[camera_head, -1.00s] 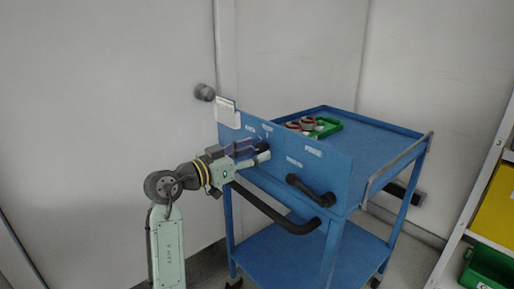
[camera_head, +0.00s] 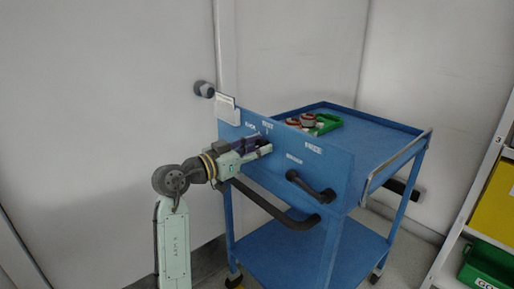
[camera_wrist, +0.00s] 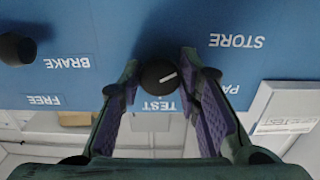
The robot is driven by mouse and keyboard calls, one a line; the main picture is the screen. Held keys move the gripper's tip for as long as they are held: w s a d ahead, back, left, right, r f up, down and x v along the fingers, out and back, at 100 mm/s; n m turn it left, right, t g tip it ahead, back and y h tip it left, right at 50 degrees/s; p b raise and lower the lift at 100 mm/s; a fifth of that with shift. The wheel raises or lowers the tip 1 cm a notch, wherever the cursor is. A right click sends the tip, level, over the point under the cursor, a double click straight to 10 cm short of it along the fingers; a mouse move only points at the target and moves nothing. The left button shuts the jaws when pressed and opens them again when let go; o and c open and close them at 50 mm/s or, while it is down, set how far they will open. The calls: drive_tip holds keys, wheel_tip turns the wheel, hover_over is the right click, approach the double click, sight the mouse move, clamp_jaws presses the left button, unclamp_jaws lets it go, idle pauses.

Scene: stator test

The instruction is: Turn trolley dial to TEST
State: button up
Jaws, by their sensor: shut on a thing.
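The trolley dial (camera_wrist: 158,76) is a round black knob on the blue trolley panel in the wrist view. Its white pointer line aims right and slightly up in the picture, between the STORE label (camera_wrist: 238,41) and a partly hidden label starting "PA". The TEST label (camera_wrist: 159,106) is below the dial and appears upside down. My gripper (camera_wrist: 159,68) has one purple-padded finger on each side of the dial and is shut on it. In the head view, my gripper (camera_head: 268,149) is at the panel and hides the dial.
The blue trolley (camera_head: 385,135) carries a green tray (camera_head: 328,125) with red-rimmed parts. A black brake lever (camera_head: 312,190) sits right of the gripper, and a black handle bar (camera_head: 262,203) is below. A shelf with a yellow bin (camera_head: 497,205) is at right.

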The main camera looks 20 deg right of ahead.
drive_tip(key=shift+c, duration=1.3)
drive_tip(key=shift+f+m+b, duration=0.15)
drive_tip(key=shift+m+b, duration=0.15)
drive_tip(key=shift+b, duration=0.35)
drive_tip(key=m+b, duration=1.5)
drive_tip(key=m, duration=0.3)
drive_tip(key=shift+b, duration=0.3)
drive_tip(key=m, duration=0.1)
drive_tip(key=m+b, duration=0.1)
drive_tip(key=m, duration=0.3)
drive_tip(key=shift+r, duration=0.25)
drive_tip(key=shift+m, duration=0.3)
